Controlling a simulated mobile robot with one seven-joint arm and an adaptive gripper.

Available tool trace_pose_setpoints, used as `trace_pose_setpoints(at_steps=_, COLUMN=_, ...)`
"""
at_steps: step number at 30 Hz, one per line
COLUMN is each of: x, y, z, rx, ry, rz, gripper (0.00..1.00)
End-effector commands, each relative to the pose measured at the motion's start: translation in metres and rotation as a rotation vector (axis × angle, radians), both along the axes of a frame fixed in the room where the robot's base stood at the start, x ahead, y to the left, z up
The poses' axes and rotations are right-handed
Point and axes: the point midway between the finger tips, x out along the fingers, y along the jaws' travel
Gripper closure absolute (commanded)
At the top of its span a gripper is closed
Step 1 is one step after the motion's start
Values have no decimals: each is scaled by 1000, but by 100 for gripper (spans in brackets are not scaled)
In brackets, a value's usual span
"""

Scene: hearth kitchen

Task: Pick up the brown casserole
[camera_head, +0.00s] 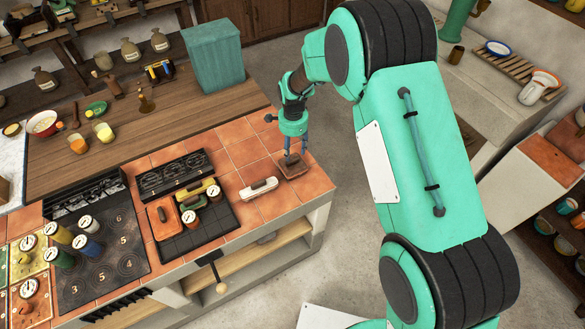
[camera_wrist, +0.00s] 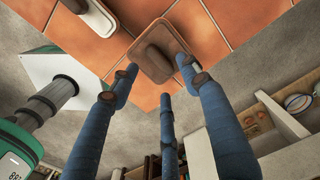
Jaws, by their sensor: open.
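The brown casserole (camera_head: 293,168), a small squarish dish with a raised handle on its lid, sits on the orange tiles near the counter's right corner. My gripper (camera_head: 296,151) is right above it, pointing down with its blue fingers open. In the wrist view, the casserole (camera_wrist: 150,67) lies at the fingertips of my gripper (camera_wrist: 160,73), with a finger near its left side, one near its right side and one below. I cannot tell whether any finger touches it. Nothing is held.
A white casserole (camera_head: 258,188) stands left of the brown one. Further left, a dark tray (camera_head: 210,228) holds orange, green and yellow dishes beside a stove (camera_head: 105,258). A teal bin (camera_head: 214,55) stands behind. The tiles behind the brown casserole are clear; the counter edge is close.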

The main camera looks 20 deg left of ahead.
Motion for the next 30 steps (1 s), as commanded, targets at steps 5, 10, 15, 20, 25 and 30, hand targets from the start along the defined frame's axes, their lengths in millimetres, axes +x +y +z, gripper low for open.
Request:
trace_pose_setpoints(at_steps=5, x=0, y=0, z=-10, rx=0, ry=0, rz=0, gripper=53)
trace_pose_setpoints(at_steps=10, x=0, y=0, z=-10, rx=0, ry=0, rz=0, gripper=53)
trace_pose_setpoints(at_steps=15, x=0, y=0, z=-11, rx=0, ry=0, rz=0, gripper=53)
trace_pose_setpoints(at_steps=20, x=-1, y=-1, z=-19, rx=-1, ry=1, rz=0, gripper=53)
trace_pose_setpoints(at_steps=25, x=-5, y=-2, z=-39, rx=-1, ry=3, rz=0, gripper=53)
trace_pose_setpoints(at_steps=30, x=-5, y=-2, z=-57, rx=-1, ry=1, rz=0, gripper=53)
